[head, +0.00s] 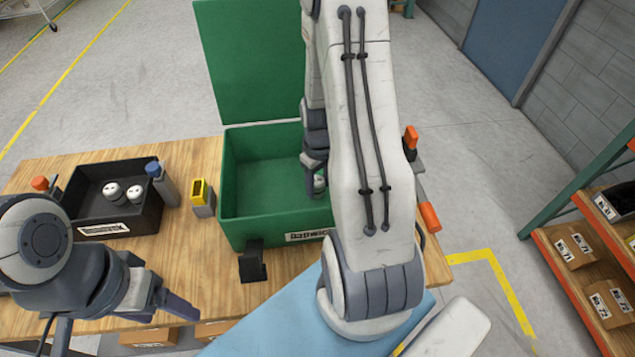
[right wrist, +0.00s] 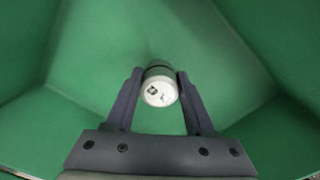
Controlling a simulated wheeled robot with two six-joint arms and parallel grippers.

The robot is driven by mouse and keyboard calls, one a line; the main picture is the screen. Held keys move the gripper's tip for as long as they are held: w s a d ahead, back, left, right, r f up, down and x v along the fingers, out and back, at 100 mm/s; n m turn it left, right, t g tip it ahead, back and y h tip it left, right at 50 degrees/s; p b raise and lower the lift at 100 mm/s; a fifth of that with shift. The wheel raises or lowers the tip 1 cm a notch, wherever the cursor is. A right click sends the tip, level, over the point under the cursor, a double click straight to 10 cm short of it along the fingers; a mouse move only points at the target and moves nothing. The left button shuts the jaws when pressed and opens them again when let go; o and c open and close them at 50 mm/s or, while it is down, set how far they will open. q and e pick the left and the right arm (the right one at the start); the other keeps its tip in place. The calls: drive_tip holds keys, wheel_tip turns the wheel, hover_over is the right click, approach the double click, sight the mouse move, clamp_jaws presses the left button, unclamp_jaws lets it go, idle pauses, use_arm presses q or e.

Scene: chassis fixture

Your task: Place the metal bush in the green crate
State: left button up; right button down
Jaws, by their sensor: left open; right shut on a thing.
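The green crate (head: 243,229) stands on the wooden table with its lid raised at the back. My right gripper (head: 316,185) is inside the crate, at its right side. It is shut on the metal bush (head: 320,183), a short pale cylinder. In the right wrist view the bush (right wrist: 159,91) sits between the two fingers (right wrist: 158,100), with green crate walls all around. I cannot tell whether the bush touches the crate floor. My right arm hides the crate's right part in the head view. My left gripper (head: 165,310) is open and empty near the table's front edge.
A black bin (head: 137,214) with several white-ended cylinders stands at the left. A blue-capped bottle (head: 163,184) and a yellow-and-grey block (head: 203,197) stand between bin and crate. A black holder (head: 252,264) is before the crate. A blue mat (head: 265,325) lies in front.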

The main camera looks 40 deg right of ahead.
drive_tip(key=shift+f+b, duration=0.45)
drive_tip(key=shift+f, duration=0.2)
drive_tip(key=shift+c, duration=1.3)
unclamp_jaws()
drive_tip(key=shift+r, duration=0.1)
